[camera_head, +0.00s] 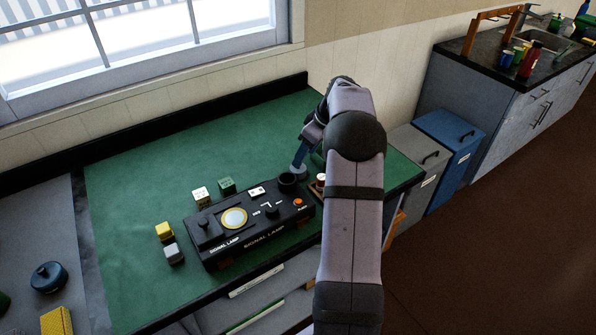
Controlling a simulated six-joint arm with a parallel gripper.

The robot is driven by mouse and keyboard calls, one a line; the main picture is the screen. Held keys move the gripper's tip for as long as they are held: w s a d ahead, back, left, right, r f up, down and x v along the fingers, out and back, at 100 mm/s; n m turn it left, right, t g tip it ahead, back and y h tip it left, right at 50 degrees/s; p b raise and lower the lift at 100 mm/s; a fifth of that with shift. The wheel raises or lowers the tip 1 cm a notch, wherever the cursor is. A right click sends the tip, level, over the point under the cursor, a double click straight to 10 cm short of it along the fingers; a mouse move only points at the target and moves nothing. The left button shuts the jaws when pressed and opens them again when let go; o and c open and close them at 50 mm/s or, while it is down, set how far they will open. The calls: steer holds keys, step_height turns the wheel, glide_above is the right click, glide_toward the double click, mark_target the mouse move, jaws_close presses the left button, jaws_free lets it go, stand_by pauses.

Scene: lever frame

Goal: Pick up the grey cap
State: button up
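A small grey round piece (299,171), which looks like the grey cap, is on the green bench just behind the right part of the signal lamp box. My gripper (299,164) points down right at it, its blue finger at or just above the piece. The arm and gripper hide part of this spot. I cannot tell whether the fingers are open, shut or touching the piece. The black signal lamp box (255,243) carries a round yellow-rimmed lamp (234,218), an orange button (298,202) and a dark open cylinder (287,183) near my gripper.
A white-topped block (201,196) and a green block (227,185) stand behind the box. Yellow (164,231) and grey (173,253) cubes stand left of it. A small brown-and-white item (320,182) sits beside my arm. The green bench's (130,200) left and back are clear.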

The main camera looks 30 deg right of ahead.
mark_target(304, 171)
steer(key=shift+w+d+f+p, duration=0.15)
steer(key=shift+f+p, duration=0.1)
steer(key=shift+f, duration=0.3)
steer(key=shift+w+d+f+p, duration=0.15)
steer(key=shift+f+p, duration=0.1)
steer(key=shift+f, duration=0.3)
steer(key=shift+w+a+f+p, duration=0.2)
steer(key=shift+a+f+p, duration=0.1)
steer(key=shift+f+p, duration=0.25)
steer(key=shift+p+x, duration=1.1)
steer(key=shift+x, duration=0.85)
steer(key=shift+w, duration=0.1)
steer(key=shift+c, duration=0.2)
steer(key=c, duration=0.7)
